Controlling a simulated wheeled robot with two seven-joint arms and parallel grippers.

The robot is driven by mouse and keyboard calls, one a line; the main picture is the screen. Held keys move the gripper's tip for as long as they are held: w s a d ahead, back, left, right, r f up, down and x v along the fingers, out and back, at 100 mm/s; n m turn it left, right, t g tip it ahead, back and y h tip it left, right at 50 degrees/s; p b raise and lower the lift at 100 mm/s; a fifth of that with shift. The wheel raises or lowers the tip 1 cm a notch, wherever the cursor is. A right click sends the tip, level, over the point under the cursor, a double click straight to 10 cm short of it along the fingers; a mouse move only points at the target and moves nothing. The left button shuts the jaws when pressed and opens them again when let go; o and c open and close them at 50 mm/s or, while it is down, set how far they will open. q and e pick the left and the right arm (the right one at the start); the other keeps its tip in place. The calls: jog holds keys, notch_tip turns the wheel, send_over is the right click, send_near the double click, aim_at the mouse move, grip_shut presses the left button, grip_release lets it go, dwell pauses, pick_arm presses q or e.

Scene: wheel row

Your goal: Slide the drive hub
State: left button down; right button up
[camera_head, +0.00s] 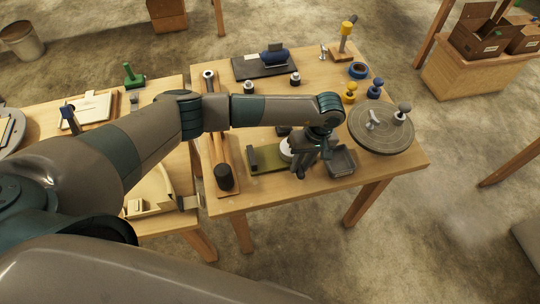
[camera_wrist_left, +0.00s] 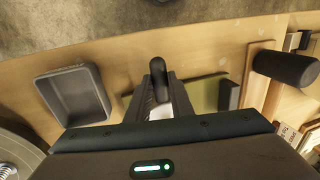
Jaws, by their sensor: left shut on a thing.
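My left gripper (camera_head: 306,160) is low over the front of the right-hand table, at the right end of a green board (camera_head: 264,165). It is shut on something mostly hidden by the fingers. A white round part (camera_head: 286,148) shows beside the gripper, likely the drive hub, though I cannot be sure. In the left wrist view the gripper (camera_wrist_left: 160,95) has a dark upright finger or handle in the middle, with white material (camera_wrist_left: 160,111) just below it. The green board (camera_wrist_left: 206,92) lies to its right with a black block on it. My right gripper is not in view.
A dark grey tray (camera_head: 342,161) stands close right of the gripper. A round grey disc (camera_head: 381,130) bears small knobbed pieces. A black-ended wooden roller (camera_head: 224,177) lies left of the board. A blue motor-like part (camera_head: 275,54) stands at the back. The table's front edge is near.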

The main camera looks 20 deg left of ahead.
pick_arm(q)
jog(key=shift+w+d, duration=0.15)
jog(key=shift+d, duration=0.05)
jog(key=c, duration=1.6)
grip_release()
jog(key=shift+r, duration=0.15)
jog(key=shift+w+d+r+p, duration=0.1)
jog(key=shift+d+r+p, duration=0.1)
jog(key=shift+r, duration=0.9)
jog(key=shift+w+d+r+p, duration=0.15)
jog(key=shift+r+p, duration=0.05)
jog(key=shift+r, duration=0.9)
jog(key=shift+w+d+r+p, duration=0.1)
jog(key=shift+d+r+p, duration=0.1)
jog(key=shift+r, duration=0.9)
